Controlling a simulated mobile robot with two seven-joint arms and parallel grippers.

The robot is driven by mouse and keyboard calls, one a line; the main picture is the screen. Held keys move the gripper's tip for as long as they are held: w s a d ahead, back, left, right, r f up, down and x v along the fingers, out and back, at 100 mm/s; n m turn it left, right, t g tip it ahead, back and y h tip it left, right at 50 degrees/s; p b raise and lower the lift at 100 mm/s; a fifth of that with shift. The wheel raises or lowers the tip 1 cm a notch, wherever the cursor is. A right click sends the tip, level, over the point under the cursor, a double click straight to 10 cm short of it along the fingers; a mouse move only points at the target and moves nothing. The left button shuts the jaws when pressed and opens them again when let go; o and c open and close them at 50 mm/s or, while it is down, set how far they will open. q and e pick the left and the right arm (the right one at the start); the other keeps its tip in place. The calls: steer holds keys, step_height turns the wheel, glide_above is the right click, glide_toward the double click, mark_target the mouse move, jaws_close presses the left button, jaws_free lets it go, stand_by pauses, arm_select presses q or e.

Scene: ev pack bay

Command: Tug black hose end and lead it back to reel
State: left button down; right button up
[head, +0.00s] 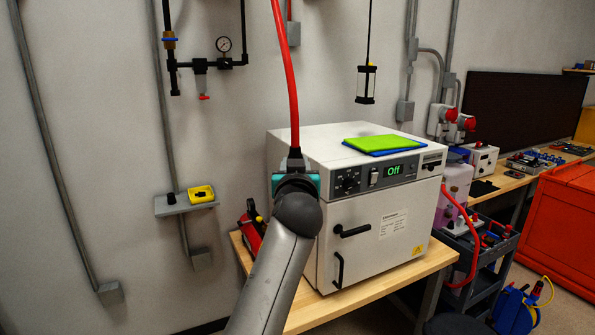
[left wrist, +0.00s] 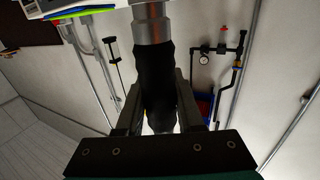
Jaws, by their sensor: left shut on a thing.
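A red hose (head: 287,75) hangs from above the top edge of the head view and ends in a black hose end (head: 295,153). My left gripper (head: 294,164) is shut around this black end, in front of the left side of the white oven. In the left wrist view, the black hose end (left wrist: 155,75) stands between the two fingers of my left gripper (left wrist: 158,100), with a metal collar (left wrist: 150,25) beyond it. The hose looks fairly straight above the gripper. The reel is not seen in the head view. My right gripper is not in view.
The white oven (head: 370,215), with green and blue sheets (head: 384,145) on top, stands on a wooden bench (head: 370,298) just behind my left gripper. A small wall shelf (head: 175,206) and pipes with a gauge (head: 223,44) are at left. A dark cart (head: 480,250) is at right.

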arm_select(q)
steer(key=w+a+f+b, duration=0.3)
steer(key=w+a, duration=0.5)
steer(key=w, duration=0.1)
steer(key=shift+w+a+f+b, duration=0.25)
steer(key=shift+a+f+b, duration=0.1)
steer(key=shift+a+f, duration=0.05)
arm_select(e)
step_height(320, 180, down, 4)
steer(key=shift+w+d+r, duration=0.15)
